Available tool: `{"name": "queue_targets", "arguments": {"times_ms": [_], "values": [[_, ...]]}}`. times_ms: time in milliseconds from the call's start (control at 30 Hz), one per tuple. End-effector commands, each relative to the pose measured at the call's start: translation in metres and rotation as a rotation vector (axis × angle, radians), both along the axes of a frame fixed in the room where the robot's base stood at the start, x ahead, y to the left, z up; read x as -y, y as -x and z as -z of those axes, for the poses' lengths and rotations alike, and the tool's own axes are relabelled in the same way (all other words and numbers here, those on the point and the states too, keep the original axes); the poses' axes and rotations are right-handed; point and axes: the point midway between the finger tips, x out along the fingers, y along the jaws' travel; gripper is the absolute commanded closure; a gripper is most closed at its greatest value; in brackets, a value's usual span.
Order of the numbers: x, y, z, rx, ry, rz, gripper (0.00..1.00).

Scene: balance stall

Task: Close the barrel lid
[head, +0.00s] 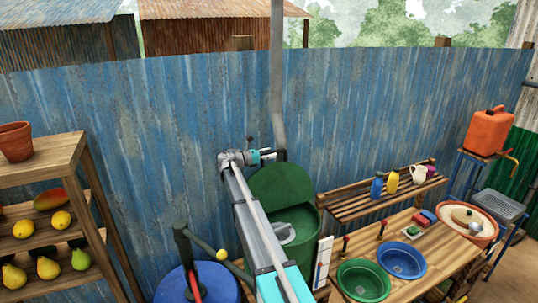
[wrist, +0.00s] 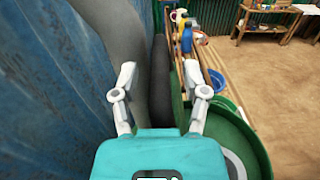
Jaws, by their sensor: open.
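The green barrel (head: 306,250) stands by the blue metal wall, partly hidden by my arm. Its dark green lid (head: 281,183) is raised at the back and tilted up toward the wall. In the wrist view my gripper (wrist: 165,88) shows two spread fingers. Green curved surfaces lie just right of and below them there; I cannot tell whether the fingers touch the lid.
A grey pipe (head: 278,80) runs down the blue wall (head: 180,140) close behind my gripper. A blue drum (head: 215,275) stands at lower left. A wooden bench (head: 412,271) with green and blue basins is at right. A fruit shelf (head: 45,160) is at left.

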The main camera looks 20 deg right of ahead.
Motion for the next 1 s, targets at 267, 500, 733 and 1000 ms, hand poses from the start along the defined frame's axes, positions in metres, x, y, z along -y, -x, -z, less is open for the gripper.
{"name": "queue_targets", "arguments": {"times_ms": [267, 500, 733, 1000], "values": [[-0.0007, 0.0, 0.0, 0.0, 0.0, 0.0, 0.7], [-0.0023, -0.0004, 0.0, 0.0, 0.0, -0.002, 1.0], [-0.002, -0.0001, 0.0, 0.001, 0.0, -0.001, 1.0], [0.0067, 0.0089, -0.0006, 0.02, -0.001, 0.008, 1.0]]}}
